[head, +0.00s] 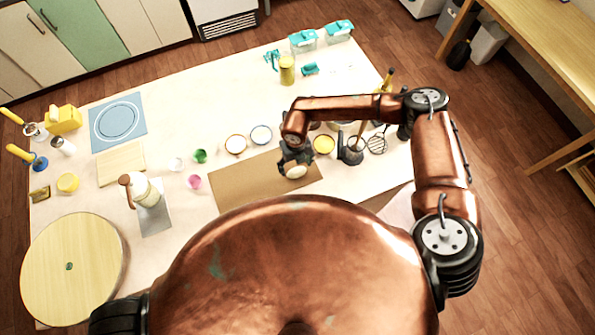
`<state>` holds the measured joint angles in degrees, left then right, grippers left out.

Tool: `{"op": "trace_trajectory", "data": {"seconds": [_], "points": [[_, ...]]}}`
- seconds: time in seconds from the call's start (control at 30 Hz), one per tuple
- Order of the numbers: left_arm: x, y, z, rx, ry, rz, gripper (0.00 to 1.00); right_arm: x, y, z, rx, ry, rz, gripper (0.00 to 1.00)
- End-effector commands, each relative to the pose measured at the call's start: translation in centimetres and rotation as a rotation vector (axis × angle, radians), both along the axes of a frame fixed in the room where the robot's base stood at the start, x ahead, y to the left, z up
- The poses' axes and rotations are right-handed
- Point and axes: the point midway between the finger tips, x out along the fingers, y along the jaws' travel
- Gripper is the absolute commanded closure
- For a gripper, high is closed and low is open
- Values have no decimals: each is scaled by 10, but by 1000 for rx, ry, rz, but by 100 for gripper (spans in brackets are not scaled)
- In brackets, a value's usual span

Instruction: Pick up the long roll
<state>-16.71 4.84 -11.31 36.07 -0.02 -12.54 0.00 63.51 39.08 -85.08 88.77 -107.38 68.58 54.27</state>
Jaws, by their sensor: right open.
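My right gripper (294,163) is over the brown mat (240,184) near the middle of the table, pointing down and open. A small pale, rounded thing (297,172) shows at its fingertips, partly covered by them. It may be the long roll, but it is too small and too hidden to be sure. I cannot tell whether the fingers touch it. My left gripper is out of view.
Yellow (324,144) and white-topped bowls (236,144) stand behind the mat, with a dark utensil holder (351,151) to the right. Small green (200,156) and pink (193,182) cups are left of the mat. A round wooden board (70,268) lies at front left.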

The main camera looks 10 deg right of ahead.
Motion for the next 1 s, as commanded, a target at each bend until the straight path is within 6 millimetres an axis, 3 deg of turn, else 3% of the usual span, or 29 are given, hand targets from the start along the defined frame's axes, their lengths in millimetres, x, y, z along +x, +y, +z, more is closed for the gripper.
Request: {"op": "trace_trajectory", "data": {"seconds": [0.1, 0.3, 0.57, 1.0], "points": [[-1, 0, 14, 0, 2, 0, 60, -3, -2, -16, -2, 3, -1, 24], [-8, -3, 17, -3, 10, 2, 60, -3, -2, -39, 0, 1, -1, 22], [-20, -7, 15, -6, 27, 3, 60, -2, -2, -42, 0, -1, -1, 22], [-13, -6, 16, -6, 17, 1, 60, -2, -2, -41, 1, 0, -1, 53]]}}
